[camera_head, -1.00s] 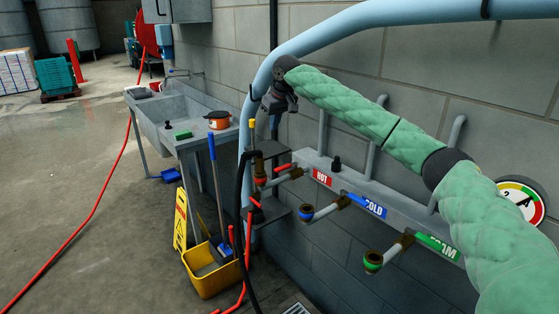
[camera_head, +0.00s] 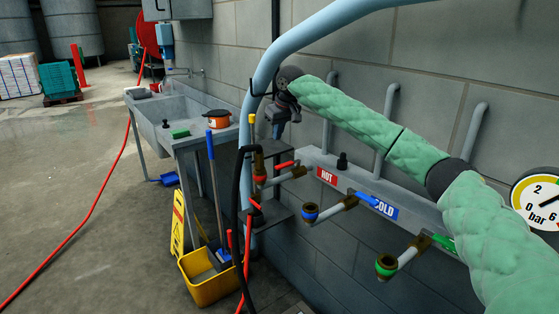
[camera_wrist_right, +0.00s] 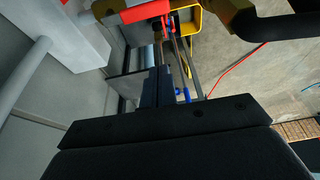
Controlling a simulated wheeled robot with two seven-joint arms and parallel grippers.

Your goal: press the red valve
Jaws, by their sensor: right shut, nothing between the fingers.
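The red valve (camera_head: 284,165) is a small red lever on the brass-ended pipe beside the red HOT label (camera_head: 327,176). In the right wrist view a red bar (camera_wrist_right: 146,11), seemingly this lever, crosses the top edge. My right gripper (camera_head: 279,123) hangs above the red valve in the head view, its dark fingers pointing down. In the right wrist view its fingers (camera_wrist_right: 164,86) are together with nothing between them. They appear apart from the red bar. My left gripper is in no view.
A blue lever marks the COLD pipe (camera_head: 330,213) and a green one the pipe (camera_head: 405,258) nearer me. A light-blue pipe (camera_head: 262,80) and black hose (camera_head: 240,200) stand close by. A yellow bucket (camera_head: 212,287) is below; a sink (camera_head: 185,120) stands behind.

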